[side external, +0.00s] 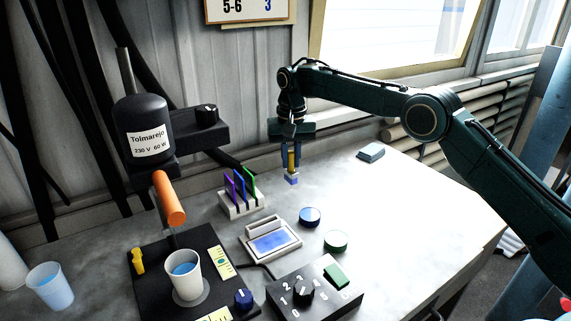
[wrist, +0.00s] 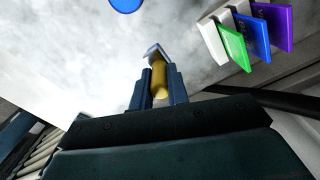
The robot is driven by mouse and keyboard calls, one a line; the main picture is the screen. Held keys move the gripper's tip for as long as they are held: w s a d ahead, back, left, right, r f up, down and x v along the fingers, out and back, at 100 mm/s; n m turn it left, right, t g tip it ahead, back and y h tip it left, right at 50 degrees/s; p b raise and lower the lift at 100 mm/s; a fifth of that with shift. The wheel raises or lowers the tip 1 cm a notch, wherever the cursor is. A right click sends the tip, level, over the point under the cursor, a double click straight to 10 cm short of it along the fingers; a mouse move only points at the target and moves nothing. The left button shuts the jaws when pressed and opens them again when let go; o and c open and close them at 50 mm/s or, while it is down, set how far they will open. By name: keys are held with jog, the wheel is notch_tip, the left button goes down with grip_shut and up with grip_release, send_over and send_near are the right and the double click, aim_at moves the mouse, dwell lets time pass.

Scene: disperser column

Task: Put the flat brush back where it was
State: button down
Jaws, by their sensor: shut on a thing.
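The flat brush (side external: 291,178) has a yellow handle and a pale, blue-tinged lower end. My gripper (side external: 291,165) is shut on its handle and holds it roughly upright, lower end down, over the back of the grey worktop (side external: 400,200). In the wrist view the yellow handle (wrist: 160,82) sits between both fingers of my gripper (wrist: 158,75). I cannot tell whether the lower end touches the worktop. A white tray (side external: 294,244) with a blue panel and a raised back bar lies in front of the gripper, to its left.
A white rack (side external: 240,210) holds purple, blue and green cards left of the gripper. Blue (side external: 310,216) and green (side external: 336,239) round lids lie in front. The disperser (side external: 142,125) and a cup (side external: 183,274) stand left.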

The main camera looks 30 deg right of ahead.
aim_at(291, 170)
jog(key=shift+f, duration=3.1)
jog(key=shift+f, duration=0.1)
jog(key=c, duration=1.4)
grip_release()
jog(key=shift+o, duration=0.2)
notch_tip(291, 170, up, 11)
jog(key=shift+r, duration=0.6)
